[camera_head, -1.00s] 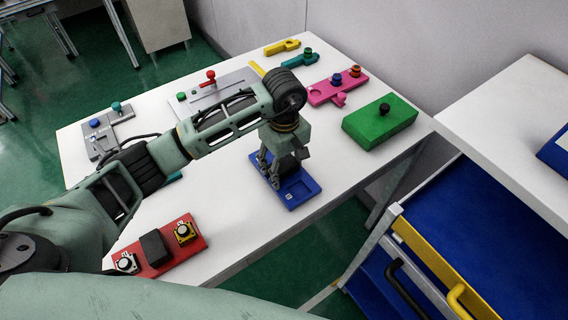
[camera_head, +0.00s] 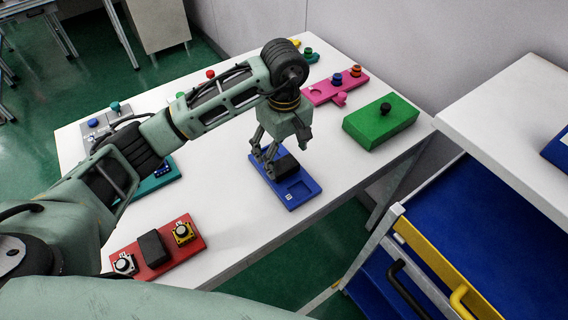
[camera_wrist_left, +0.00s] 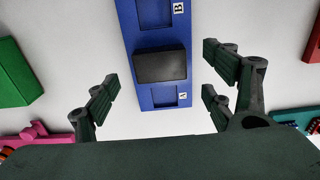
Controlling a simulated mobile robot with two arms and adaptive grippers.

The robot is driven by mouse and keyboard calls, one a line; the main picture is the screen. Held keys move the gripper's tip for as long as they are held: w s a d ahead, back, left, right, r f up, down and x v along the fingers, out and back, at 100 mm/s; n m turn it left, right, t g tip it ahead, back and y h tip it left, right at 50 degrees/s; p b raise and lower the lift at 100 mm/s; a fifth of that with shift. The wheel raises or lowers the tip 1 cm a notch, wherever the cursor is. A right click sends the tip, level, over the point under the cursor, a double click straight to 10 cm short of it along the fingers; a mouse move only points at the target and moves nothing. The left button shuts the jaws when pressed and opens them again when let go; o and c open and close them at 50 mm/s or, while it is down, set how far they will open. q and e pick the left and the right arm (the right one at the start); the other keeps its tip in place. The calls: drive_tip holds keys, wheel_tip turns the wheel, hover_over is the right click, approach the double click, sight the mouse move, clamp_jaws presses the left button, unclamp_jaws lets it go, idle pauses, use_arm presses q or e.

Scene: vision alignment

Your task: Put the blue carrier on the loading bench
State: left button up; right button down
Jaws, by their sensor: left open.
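The blue carrier (camera_head: 293,190) is a flat blue plate with a black block (camera_head: 286,166) on it, lying on the white table (camera_head: 225,215) near its front right edge. In the left wrist view the carrier (camera_wrist_left: 148,95) shows square recesses marked A and B, with the black block (camera_wrist_left: 160,65) between them. My left gripper (camera_head: 266,160) is open above the carrier's far part. In the wrist view its fingers (camera_wrist_left: 160,90) stand apart on both sides of the carrier, not closed on it. My right gripper is not in view. No bench is labelled as the loading bench.
A green block with a black knob (camera_head: 381,125) and a pink plate (camera_head: 335,88) stand behind the carrier. A red plate (camera_head: 158,248) lies at the front left. At right are a white surface (camera_head: 505,120) and a blue-drawer cabinet (camera_head: 480,230).

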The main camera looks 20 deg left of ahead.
sight(284, 165)
use_arm(q)
wheel_tip(284, 165, up, 7)
drive_tip(key=shift+b, duration=0.45)
drive_tip(key=shift+f, duration=0.1)
